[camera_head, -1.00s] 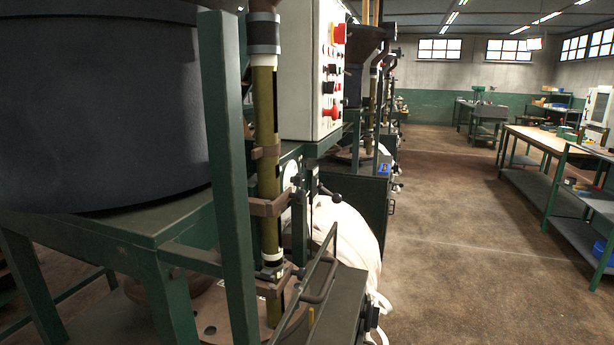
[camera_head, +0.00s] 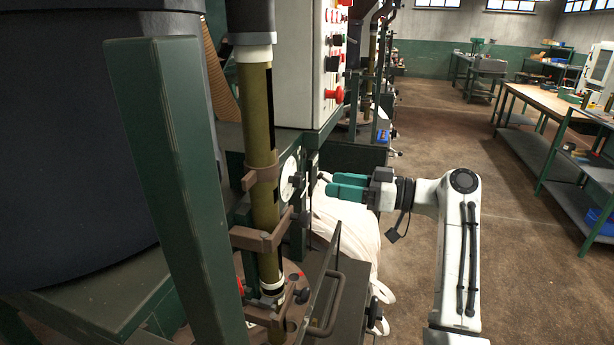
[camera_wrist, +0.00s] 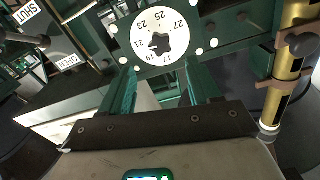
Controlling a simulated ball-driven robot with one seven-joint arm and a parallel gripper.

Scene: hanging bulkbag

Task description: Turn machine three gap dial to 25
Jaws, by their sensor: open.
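The gap dial (camera_wrist: 173,24) is a round white plate with black numbers from the high teens up to 27. A black knob (camera_wrist: 160,44) sits at its middle; I cannot tell for sure which number it points to. In the head view the dial (camera_head: 288,177) shows edge-on, partly hidden by the machine's column and brackets. My gripper (camera_wrist: 162,78) is open, its two teal fingers spread below the dial in the wrist view, with nothing between them. In the head view my gripper (camera_head: 324,183) points left toward the dial, with a gap between them.
A brass-coloured column (camera_head: 262,140) stands beside the dial. A control box (camera_head: 308,60) with red buttons hangs above. A white bag (camera_head: 345,230) hangs below my gripper. SHUT and OPEN labels (camera_wrist: 67,62) are at left in the wrist view.

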